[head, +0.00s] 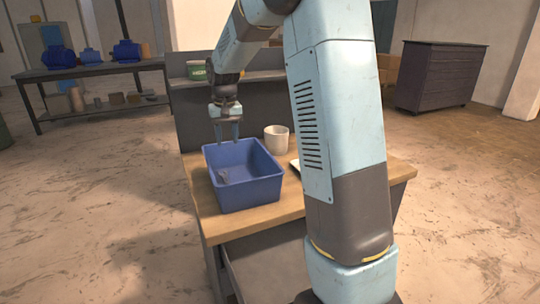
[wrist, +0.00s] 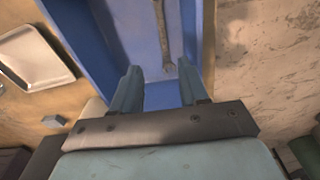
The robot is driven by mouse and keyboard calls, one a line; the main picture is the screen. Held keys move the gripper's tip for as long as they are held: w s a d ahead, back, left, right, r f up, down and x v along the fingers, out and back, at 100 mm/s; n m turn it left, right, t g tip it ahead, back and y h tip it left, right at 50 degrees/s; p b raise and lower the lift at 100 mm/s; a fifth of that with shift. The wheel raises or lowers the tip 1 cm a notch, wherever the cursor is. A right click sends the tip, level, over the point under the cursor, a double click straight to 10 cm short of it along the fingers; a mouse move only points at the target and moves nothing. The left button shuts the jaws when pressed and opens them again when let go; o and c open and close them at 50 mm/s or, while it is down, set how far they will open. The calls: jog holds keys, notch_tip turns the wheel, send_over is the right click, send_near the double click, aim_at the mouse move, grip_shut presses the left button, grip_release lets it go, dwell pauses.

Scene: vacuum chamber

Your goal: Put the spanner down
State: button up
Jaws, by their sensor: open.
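The spanner (wrist: 163,35) lies inside the blue bin in the wrist view, ahead of my fingertips and apart from them. In the head view a small grey end of it (head: 223,175) shows on the bin's floor. The blue bin (head: 250,194) stands on the wooden workbench; its wall also shows in the wrist view (wrist: 85,35). My gripper (head: 227,141) is above the bin's far edge, pointing down, with its fingers apart. In the wrist view my gripper (wrist: 160,82) is open with nothing between its fingers.
A pale tray (wrist: 36,57) lies beside the bin, mostly hidden by my arm in the head view. A green container (head: 197,70) sits on the shelf behind. Bare bench lies in front of the bin.

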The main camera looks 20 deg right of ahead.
jog(key=s+r+t, duration=0.1)
jog(key=s+r, duration=0.6)
jog(key=s, duration=0.2)
jog(key=s+d+r+t, duration=0.1)
jog(key=s+d+t, duration=0.1)
jog(key=s, duration=2.4)
jog(key=shift+r+n+t, duration=0.3)
jog(key=shift+t, duration=0.6)
jog(key=shift+d, duration=0.1)
jog(key=shift+w, duration=0.1)
